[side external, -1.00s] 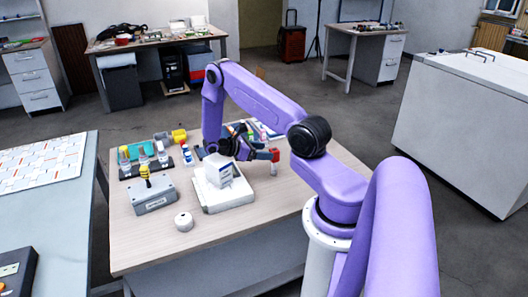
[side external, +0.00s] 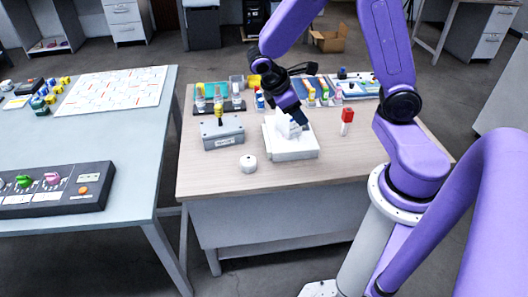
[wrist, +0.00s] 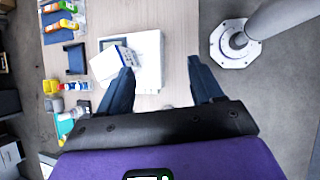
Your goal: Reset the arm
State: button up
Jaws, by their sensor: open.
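My gripper (wrist: 160,74) is open and empty, with its two dark blue fingers spread apart in the wrist view. In the side view my gripper (side external: 298,121) points down close to a small white box (side external: 291,126). The box rests on a flat white device (side external: 296,152) on the wooden table and partly hides behind the gripper. In the wrist view the box (wrist: 107,63) lies left of the left finger, overlapping the device (wrist: 149,46). I cannot tell whether a finger touches the box.
A red-capped bottle (side external: 347,121) stands right of the device. A grey box (side external: 222,133) with a yellow-topped piece and a white round item (side external: 248,163) are to the left. A dark rack (side external: 219,107) of small bottles is behind. The table's front right (side external: 380,160) is clear.

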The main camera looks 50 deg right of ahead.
jog(key=s+a+r+n+t+y, duration=0.1)
jog(key=s+a+r+y, duration=0.2)
jog(key=s+a, duration=0.3)
jog(key=s+a+r+n+t+y, duration=0.1)
jog(key=s+a+r+y, duration=0.2)
jog(key=s+a, duration=0.3)
jog(key=s, duration=0.4)
jog(key=shift+s+a+n+y, duration=0.2)
jog(key=shift+s+n+y, duration=0.05)
jog(key=shift+n+y, duration=0.15)
